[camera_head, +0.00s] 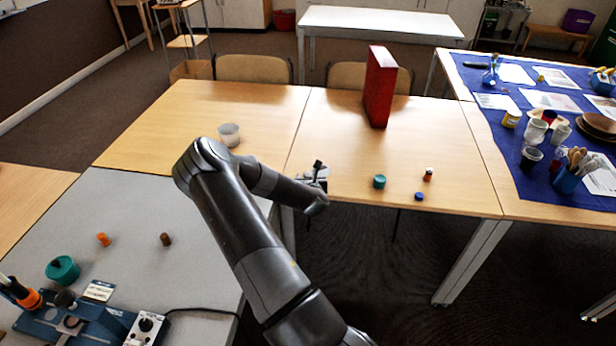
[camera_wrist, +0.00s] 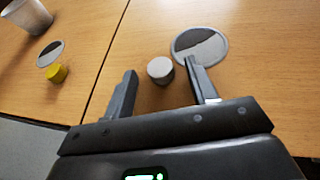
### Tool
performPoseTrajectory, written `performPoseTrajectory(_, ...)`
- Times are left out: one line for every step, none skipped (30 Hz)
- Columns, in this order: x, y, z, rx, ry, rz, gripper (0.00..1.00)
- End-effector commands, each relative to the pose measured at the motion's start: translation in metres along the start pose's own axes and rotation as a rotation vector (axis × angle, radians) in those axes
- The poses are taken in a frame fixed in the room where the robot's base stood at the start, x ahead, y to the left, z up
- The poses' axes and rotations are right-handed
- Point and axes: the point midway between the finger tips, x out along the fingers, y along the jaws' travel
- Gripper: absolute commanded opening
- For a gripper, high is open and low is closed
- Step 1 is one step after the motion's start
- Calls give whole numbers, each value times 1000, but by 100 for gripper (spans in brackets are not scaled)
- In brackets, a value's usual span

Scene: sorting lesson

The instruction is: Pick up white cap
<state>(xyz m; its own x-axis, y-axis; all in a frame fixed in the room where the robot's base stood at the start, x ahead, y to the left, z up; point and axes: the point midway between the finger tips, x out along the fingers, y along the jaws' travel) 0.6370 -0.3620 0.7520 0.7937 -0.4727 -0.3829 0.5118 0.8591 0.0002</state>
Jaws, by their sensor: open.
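The white cap (camera_wrist: 160,69) is a small round piece with a pale top and a darker side, on the wooden table in the wrist view. It lies between the fingertips of my gripper (camera_wrist: 161,74), nearer the right finger. The gripper is open, and I cannot tell whether the right finger touches the cap. In the head view my gripper (camera_head: 319,176) is over the front edge of the tables, where I cannot make out the cap.
A grey-and-white disc (camera_wrist: 207,46) lies just behind the right finger. A yellow cap (camera_wrist: 57,72), another disc (camera_wrist: 50,53) and a cup (camera_wrist: 27,15) are to the left. A teal jar (camera_head: 379,181), a blue cap (camera_head: 419,196) and a red box (camera_head: 379,87) stand right.

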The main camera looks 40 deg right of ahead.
Motion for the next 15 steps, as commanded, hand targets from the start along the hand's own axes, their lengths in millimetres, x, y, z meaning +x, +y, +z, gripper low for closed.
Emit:
performPoseTrajectory(0,0,0,0,0,0,52)
performPoseTrajectory(0,0,0,0,0,0,51)
performPoseTrajectory(0,0,0,0,0,0,47)
performPoseTrajectory(0,0,0,0,0,0,45)
performPoseTrajectory(0,0,0,0,0,0,43)
performPoseTrajectory(0,0,0,0,0,0,39)
performPoseTrajectory(0,0,0,0,0,0,37)
performPoseTrajectory(0,0,0,0,0,0,34)
performPoseTrajectory(0,0,0,0,0,0,31)
performPoseTrajectory(0,0,0,0,0,0,29)
performPoseTrajectory(0,0,0,0,0,0,26)
performPoseTrajectory(0,0,0,0,0,0,23)
performPoseTrajectory(0,0,0,0,0,0,20)
performPoseTrajectory(0,0,0,0,0,0,18)
performPoseTrajectory(0,0,0,0,0,0,15)
